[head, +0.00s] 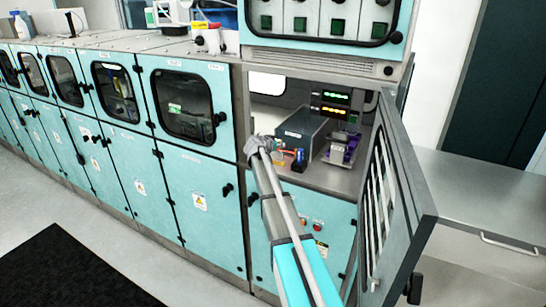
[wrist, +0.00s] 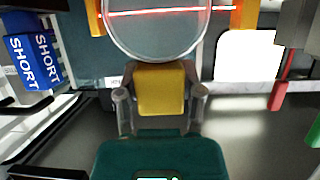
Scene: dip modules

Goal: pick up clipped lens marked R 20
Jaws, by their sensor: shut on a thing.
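The clipped lens shows in the wrist view as a round clear disc (wrist: 155,48) above a yellow block (wrist: 160,92). Orange pieces stand at both sides of the disc, and a red light line crosses it. My gripper (wrist: 160,97) has a finger on each side of the yellow block and is shut on it. The R 20 mark cannot be read. In the head view my gripper (head: 258,147) is at the mouth of the open cabinet bay, at its left side. The lens is too small to make out there.
Blue blocks marked SHORT (wrist: 34,60) stand at left in the wrist view. The bay holds a grey box (head: 302,133), red and blue parts (head: 299,160) and a purple-based device (head: 341,148). The open door (head: 398,200) stands right of my arm.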

